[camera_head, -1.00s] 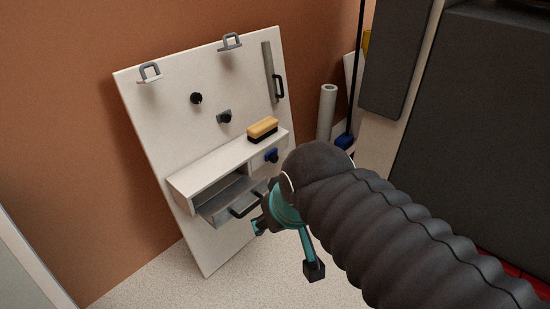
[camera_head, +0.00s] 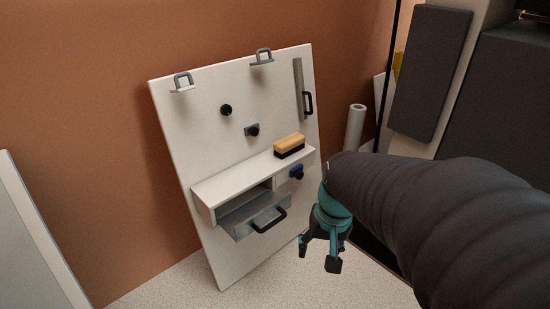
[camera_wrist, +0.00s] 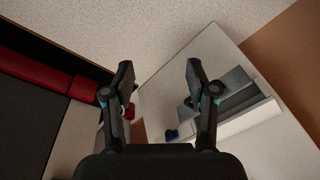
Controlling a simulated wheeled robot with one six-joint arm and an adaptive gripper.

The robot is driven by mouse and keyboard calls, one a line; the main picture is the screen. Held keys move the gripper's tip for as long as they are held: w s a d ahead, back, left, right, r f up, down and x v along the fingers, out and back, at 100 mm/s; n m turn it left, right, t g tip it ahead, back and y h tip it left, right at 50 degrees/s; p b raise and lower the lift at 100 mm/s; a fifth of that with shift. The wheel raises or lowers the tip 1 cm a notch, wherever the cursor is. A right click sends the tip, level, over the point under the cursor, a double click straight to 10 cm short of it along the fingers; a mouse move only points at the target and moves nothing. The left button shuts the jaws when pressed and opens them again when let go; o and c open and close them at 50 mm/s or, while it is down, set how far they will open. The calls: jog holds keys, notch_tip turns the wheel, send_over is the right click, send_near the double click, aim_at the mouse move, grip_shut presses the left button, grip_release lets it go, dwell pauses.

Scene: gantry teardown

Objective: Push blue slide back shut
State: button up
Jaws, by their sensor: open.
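The blue slide (camera_head: 296,171) is a small blue block with a dark knob, at the right end of the shelf unit on the white board. I cannot tell how far it stands out. It also shows in the wrist view (camera_wrist: 172,134), below and between my fingers. My gripper (camera_head: 318,255) is open and empty, its fingers pointing down, below and to the right of the blue slide and apart from it. In the wrist view my gripper (camera_wrist: 159,72) has its two fingers spread with nothing between them.
A grey drawer (camera_head: 238,222) with a black handle (camera_head: 268,221) stands open left of the blue slide. A yellow-and-black brush (camera_head: 289,145) lies on the shelf. The white board (camera_head: 200,130) leans on the brown wall. A pale roll (camera_head: 355,128) stands to the right. Speckled floor is clear in front.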

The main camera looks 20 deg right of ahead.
jog(key=w+d+f+m+g+y+b, duration=0.1)
jog(key=w+f+m+y, duration=0.45)
jog(key=f, duration=0.45)
jog(key=m+t+y+b, duration=0.1)
jog(key=m+t, duration=0.5)
jog(key=t, duration=1)
send_near(301, 177)
jog(key=shift+y, duration=0.25)
jog(key=x, duration=1.1)
jog(key=shift+d+f, duration=0.1)
jog(key=shift+d, duration=0.15)
